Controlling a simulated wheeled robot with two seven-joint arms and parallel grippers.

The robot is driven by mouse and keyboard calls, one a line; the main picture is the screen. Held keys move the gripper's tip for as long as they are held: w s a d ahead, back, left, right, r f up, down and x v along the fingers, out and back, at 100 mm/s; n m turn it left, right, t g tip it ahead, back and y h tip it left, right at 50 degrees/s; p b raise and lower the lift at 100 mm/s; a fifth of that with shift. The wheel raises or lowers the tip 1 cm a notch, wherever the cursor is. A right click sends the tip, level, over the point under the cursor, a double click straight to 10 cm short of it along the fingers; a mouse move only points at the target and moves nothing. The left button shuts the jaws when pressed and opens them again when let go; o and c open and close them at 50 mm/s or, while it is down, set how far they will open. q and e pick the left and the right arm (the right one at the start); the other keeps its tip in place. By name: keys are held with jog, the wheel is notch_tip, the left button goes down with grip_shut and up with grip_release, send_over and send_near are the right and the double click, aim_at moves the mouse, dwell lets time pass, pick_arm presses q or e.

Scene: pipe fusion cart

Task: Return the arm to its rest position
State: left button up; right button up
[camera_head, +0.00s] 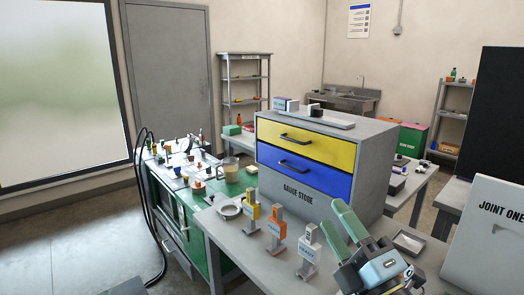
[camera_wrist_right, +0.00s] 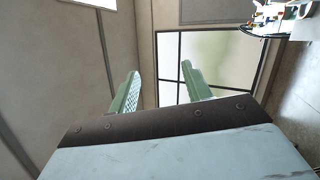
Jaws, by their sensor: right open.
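My right gripper (camera_head: 341,229) is at the lower right of the head view, raised over the grey table's front part. Its two green fingers are apart, with nothing between them. In the right wrist view the same gripper (camera_wrist_right: 160,92) shows its green fingers spread, with only wall and a window frame beyond. My left gripper is in neither view.
A grey cabinet (camera_head: 375,160) with a yellow drawer (camera_head: 300,140) and a blue drawer (camera_head: 303,173), both shut, stands behind the gripper. Yellow (camera_head: 250,211), orange (camera_head: 276,228) and grey (camera_head: 308,252) upright tools stand left of it. A small tray (camera_head: 408,241) lies to its right.

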jog(key=s+d+f+m+g+h, duration=0.3)
jog(key=d+f+m+g+h, duration=0.15)
jog(key=f+m, duration=0.5)
jog(key=s+d+f+m+g+h, duration=0.35)
jog(key=f+m+h, duration=0.2)
jog(key=f, duration=0.65)
jog(key=s+d+f+m+g+y, duration=0.1)
jog(key=s+f+m+g, duration=0.2)
jog(key=s+f+g, duration=0.35)
jog(key=s+d+f+m+g, duration=0.1)
jog(key=s+f+m+g, duration=0.25)
jog(key=s, duration=0.55)
jog(key=s+f+b, duration=0.1)
jog(key=s+f, duration=0.2)
jog(key=f, duration=2.5)
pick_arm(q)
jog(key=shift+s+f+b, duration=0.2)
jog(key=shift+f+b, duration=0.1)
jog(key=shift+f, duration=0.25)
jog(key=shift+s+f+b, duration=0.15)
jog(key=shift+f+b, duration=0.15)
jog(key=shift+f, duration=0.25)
pick_arm(e)
jog(key=s+d+f+g, duration=0.1)
jog(key=s+d+f, duration=0.1)
jog(key=s+f, duration=1.2)
jog(key=shift+s+d+f+g, duration=0.25)
jog(key=shift+s+g, duration=0.15)
jog(key=shift+s, duration=0.55)
